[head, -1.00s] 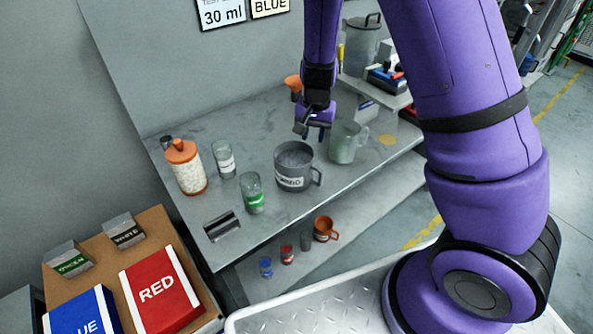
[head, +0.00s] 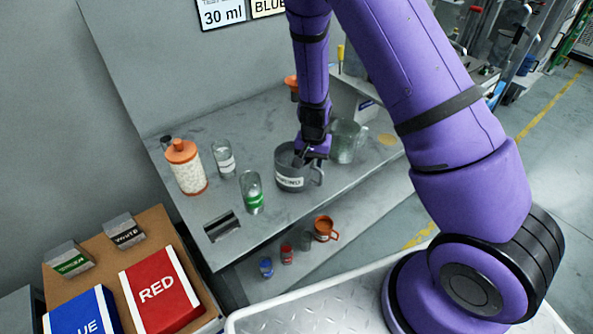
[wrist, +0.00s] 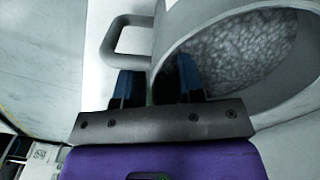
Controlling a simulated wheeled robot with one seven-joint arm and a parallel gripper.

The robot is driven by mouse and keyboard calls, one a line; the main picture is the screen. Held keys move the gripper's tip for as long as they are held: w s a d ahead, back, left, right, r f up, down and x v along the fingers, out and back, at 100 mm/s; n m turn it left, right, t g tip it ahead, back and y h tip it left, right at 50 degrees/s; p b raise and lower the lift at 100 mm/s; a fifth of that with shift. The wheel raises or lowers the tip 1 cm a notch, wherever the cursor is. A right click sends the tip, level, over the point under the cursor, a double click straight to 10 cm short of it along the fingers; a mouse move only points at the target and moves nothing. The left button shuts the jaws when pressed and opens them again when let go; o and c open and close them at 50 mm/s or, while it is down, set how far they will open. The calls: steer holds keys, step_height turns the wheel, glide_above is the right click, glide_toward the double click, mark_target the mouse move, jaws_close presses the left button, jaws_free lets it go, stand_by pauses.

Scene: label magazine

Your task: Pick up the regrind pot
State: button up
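The regrind pot (head: 284,168) is a dark grey mug-shaped pot with a white label and a side handle. It stands upright on the metal bench, with grey granules inside. My gripper (head: 302,160) is down at its rim, on the handle side. In the wrist view, the pot (wrist: 200,30) fills the upper right, and its handle (wrist: 122,45) is at upper left. My gripper (wrist: 158,80) is open there, one finger outside the wall near the handle and the other inside the rim. A gap shows between the fingers; firm contact with the wall cannot be seen.
A translucent jug (head: 347,140) stands close behind the pot to the right. A green-banded glass (head: 252,193), another glass (head: 224,160) and an orange-lidded jar (head: 186,168) stand left. An orange cup (head: 323,228) is on the lower shelf.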

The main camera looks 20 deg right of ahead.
steer(key=shift+f, duration=0.7)
jaws_close()
steer(key=shift+r, duration=0.15)
